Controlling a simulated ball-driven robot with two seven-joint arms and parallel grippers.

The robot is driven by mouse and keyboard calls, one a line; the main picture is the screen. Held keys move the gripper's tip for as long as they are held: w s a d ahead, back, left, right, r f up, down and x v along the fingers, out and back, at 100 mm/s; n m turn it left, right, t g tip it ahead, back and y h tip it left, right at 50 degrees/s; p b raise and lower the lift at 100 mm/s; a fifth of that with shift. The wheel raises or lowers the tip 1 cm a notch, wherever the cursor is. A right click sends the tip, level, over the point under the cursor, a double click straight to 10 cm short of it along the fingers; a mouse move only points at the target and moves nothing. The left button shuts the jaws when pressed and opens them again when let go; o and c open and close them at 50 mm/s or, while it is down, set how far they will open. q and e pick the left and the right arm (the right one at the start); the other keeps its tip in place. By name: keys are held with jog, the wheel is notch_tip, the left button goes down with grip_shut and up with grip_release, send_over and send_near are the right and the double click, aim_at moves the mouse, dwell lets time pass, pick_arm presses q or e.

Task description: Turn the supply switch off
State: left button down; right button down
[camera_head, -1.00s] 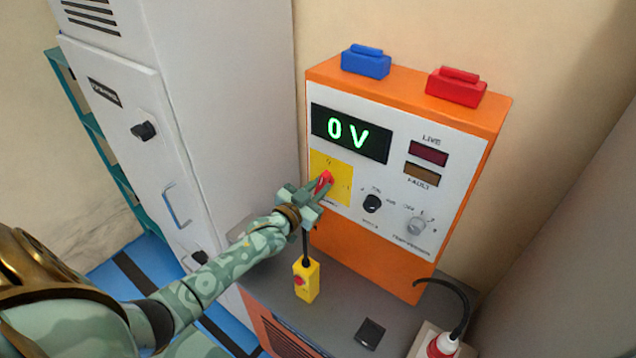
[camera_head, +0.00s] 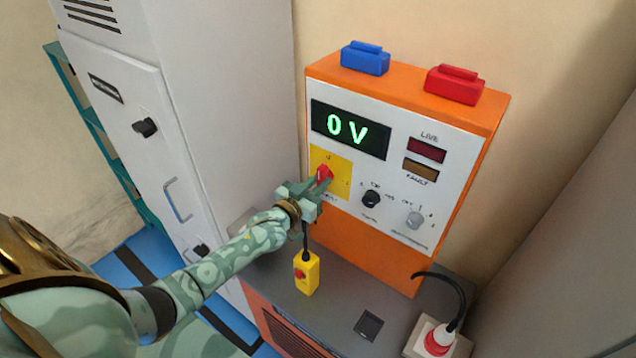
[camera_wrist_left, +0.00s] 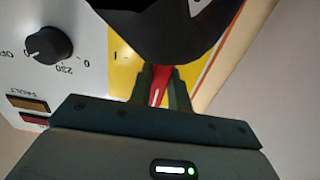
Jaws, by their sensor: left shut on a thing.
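The supply switch is a red handle (camera_head: 324,174) on a yellow plate (camera_head: 344,180) at the left of the orange cabinet's white front panel. My left gripper (camera_head: 318,184) is shut on the handle; its fingers hide part of it. In the left wrist view the red handle (camera_wrist_left: 158,88), with a white line on it, sits between the two fingers, and part of the yellow plate (camera_wrist_left: 125,70) shows beside it. I cannot clearly tell which mark the handle points to. The green display (camera_head: 347,131) reads 0 V. My right gripper is not in view.
The LIVE lamp (camera_head: 426,150) and FAULT lamp (camera_head: 420,171) look dark. A grey cabinet (camera_head: 215,110) stands close on the left.

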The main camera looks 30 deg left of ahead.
pick_arm(q)
jog(key=c, duration=1.3)
grip_release()
jog(key=s, duration=1.1)
jog(key=s+a, duration=0.1)
jog(key=s, duration=0.4)
jog(key=shift+s+a, duration=0.1)
jog(key=shift+s, duration=0.05)
jog(key=shift+f, duration=0.15)
